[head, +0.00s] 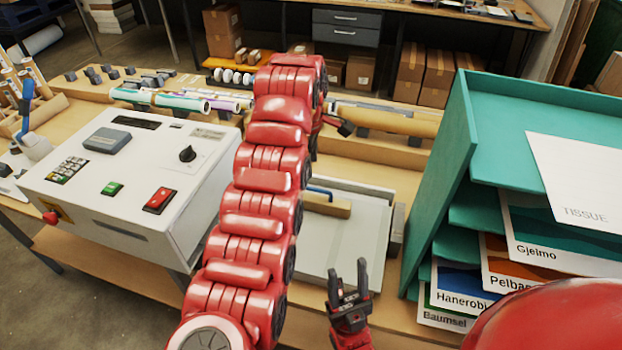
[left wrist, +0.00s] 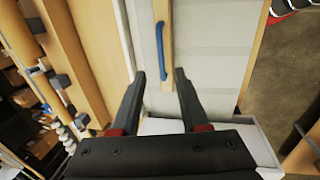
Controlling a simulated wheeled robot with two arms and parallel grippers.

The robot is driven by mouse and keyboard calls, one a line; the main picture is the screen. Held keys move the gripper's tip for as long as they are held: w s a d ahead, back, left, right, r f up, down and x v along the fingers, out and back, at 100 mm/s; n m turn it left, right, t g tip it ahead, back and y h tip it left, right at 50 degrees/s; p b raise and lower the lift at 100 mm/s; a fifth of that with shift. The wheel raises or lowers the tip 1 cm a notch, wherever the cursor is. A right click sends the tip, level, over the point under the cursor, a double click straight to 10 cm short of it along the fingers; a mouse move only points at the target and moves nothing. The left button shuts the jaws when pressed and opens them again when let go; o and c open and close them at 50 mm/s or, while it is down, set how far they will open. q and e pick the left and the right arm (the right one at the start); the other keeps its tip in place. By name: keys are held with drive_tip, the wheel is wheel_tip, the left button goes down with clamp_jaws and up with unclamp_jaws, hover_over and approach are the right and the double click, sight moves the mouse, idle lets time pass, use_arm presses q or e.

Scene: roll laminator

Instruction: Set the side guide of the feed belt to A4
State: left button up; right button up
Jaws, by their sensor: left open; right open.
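The feed belt (head: 350,250) is a pale grey bed right of the white laminator (head: 125,180), partly hidden by my left arm. The side guide (head: 332,209) is a wooden bar across it with a blue handle (head: 319,190). In the left wrist view the bar (left wrist: 168,20) and curved blue handle (left wrist: 159,50) appear ahead of my left gripper (left wrist: 159,72). Its fingers are open and empty; the handle's near end appears between the tips, apparently untouched. In the head view this gripper (head: 344,128) is mostly hidden. My right gripper (head: 348,278) is open and empty at the belt's near end. No A4 mark is legible.
A teal shelf rack (head: 440,180) with labelled paper packs stands close on the right. Rolls (head: 160,98) lie along the back of the table. The laminator's box is close to my left arm.

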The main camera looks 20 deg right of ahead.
sight(313, 188)
use_arm(q)
drive_tip(key=f+p, duration=0.1)
drive_tip(key=f, duration=0.3)
drive_tip(key=w+f+p, duration=0.1)
drive_tip(key=f, duration=0.2)
drive_tip(key=shift+d+p, duration=0.3)
drive_tip(key=shift+w+d+f, duration=0.1)
drive_tip(key=shift+f, duration=0.4)
drive_tip(key=shift+w+d+f, duration=0.1)
drive_tip(key=shift+f, duration=0.4)
clamp_jaws()
